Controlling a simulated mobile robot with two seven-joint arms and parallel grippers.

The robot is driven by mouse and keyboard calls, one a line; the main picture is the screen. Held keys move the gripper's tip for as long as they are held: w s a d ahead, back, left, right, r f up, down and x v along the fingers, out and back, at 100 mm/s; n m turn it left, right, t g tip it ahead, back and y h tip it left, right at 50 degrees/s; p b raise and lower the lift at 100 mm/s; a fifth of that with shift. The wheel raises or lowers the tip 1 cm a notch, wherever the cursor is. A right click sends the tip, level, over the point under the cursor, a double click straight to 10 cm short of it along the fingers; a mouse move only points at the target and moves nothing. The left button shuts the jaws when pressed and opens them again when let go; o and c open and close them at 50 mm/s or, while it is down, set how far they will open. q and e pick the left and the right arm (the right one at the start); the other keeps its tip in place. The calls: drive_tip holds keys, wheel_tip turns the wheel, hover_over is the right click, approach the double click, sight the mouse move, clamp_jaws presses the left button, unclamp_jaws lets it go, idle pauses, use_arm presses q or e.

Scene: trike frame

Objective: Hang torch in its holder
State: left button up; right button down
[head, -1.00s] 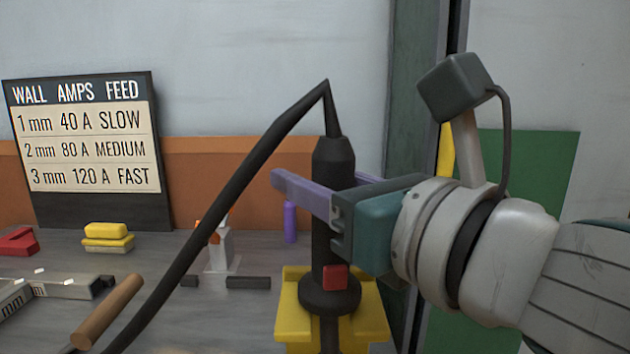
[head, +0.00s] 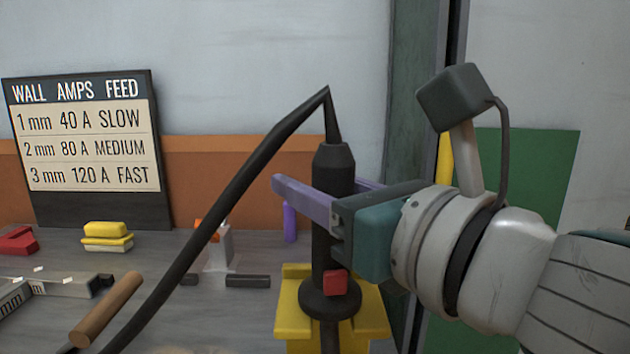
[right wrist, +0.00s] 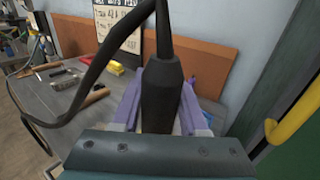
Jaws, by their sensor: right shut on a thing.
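The torch (head: 321,256) is a black cylinder with a red button, a wide collar low down and a thick black cable leaving its top. It stands upright. My right gripper (head: 322,200) has purple fingers shut around the torch's upper body. In the right wrist view the torch (right wrist: 161,100) sits between the two purple fingers. The yellow holder (head: 290,325) is under the torch; the collar is at its upper part, and the thin lower end shows in front of it. I cannot tell whether the collar rests on it. My left gripper is not in view.
A settings sign (head: 85,140) leans at the back left of the grey workbench (head: 220,320). Yellow blocks (head: 107,236), a wooden handle (head: 106,310), a purple cylinder (head: 290,222) and dark bars (head: 248,281) lie or stand on it. A dark green post (head: 412,100) rises behind my right gripper.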

drive_tip(key=shift+c, duration=2.2)
unclamp_jaws()
drive_tip(key=shift+o, duration=0.4)
drive_tip(key=shift+f, duration=0.15)
